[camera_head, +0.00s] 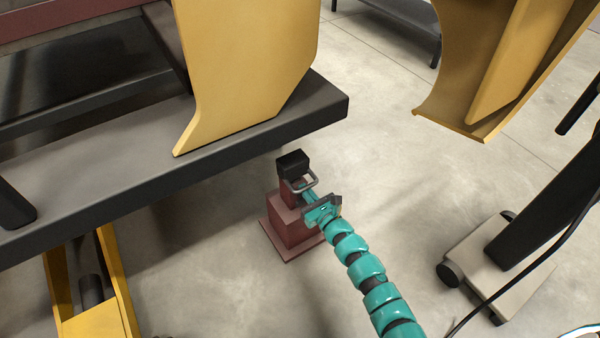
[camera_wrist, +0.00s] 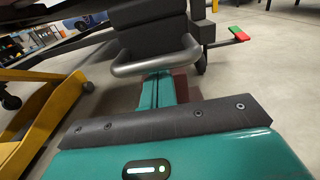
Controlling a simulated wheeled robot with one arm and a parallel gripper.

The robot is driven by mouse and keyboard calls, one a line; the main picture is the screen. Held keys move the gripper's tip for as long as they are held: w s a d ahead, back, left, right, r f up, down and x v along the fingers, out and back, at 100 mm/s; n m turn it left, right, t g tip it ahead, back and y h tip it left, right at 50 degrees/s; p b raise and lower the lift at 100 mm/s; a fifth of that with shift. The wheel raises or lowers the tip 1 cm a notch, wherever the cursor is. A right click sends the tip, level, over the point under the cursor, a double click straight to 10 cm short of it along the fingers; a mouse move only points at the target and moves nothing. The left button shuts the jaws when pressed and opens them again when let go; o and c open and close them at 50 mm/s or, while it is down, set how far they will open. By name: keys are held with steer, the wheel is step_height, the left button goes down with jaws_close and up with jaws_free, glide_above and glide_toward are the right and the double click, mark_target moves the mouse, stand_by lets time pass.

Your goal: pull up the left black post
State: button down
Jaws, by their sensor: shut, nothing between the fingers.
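The left black post (camera_head: 292,163) is a short black block on top of a stepped dark red pedestal (camera_head: 290,230), just off the corner of a dark beam. It also shows in the wrist view (camera_wrist: 155,38), upper middle. A grey bar handle (camera_wrist: 155,65) loops out from its front towards me. My gripper (camera_head: 309,192) is at the handle, with its teal fingers (camera_wrist: 157,88) closed together and nothing between them. In the wrist view the fingertips reach the handle's lower edge; I cannot tell whether they touch it. Part of the pedestal is hidden behind my gripper.
A long dark beam (camera_head: 120,195) and a large yellow panel (camera_head: 240,70) stand left of and above the post. A yellow frame (camera_head: 100,300) is below the beam. A taller black post on a wheeled pale base (camera_head: 500,265) stands at right. Bare concrete floor lies between.

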steer(key=shift+r+p, duration=3.9)
steer(key=shift+r, duration=1.95)
steer(key=shift+f+b, duration=1.45)
steer(key=shift+b, duration=0.1)
steer(key=b+v, duration=0.1)
steer(key=v, duration=0.8)
steer(key=shift+r, duration=0.1)
